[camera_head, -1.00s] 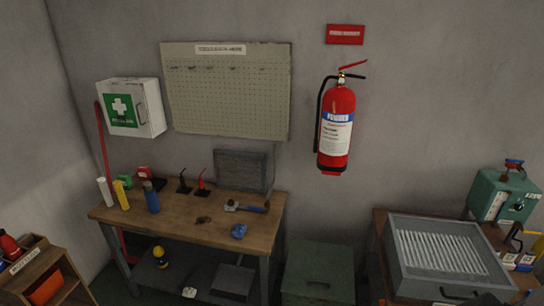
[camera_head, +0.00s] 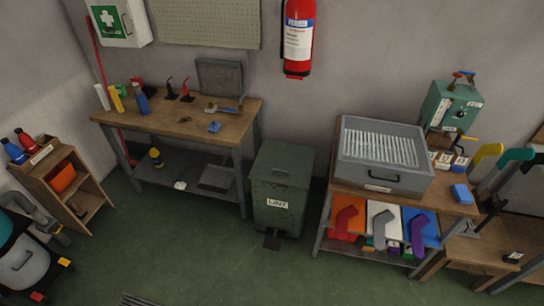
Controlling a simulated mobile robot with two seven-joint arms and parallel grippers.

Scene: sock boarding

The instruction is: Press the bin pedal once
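The bin (camera_head: 281,188) is a dark green metal box with a lid and a white label on its front. It stands on the floor against the back wall, between the wooden workbench and the table with the grey tray. Its lid looks shut. The pedal (camera_head: 272,239) is a small dark plate low at the bin's front, near the floor. Neither of my grippers shows in the head view.
The workbench (camera_head: 165,122) stands left of the bin, and the grey tray table (camera_head: 448,205) stands right of it. The green floor (camera_head: 200,255) in front of the bin is clear. A dark floor grate (camera_head: 140,299) shows at the bottom edge.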

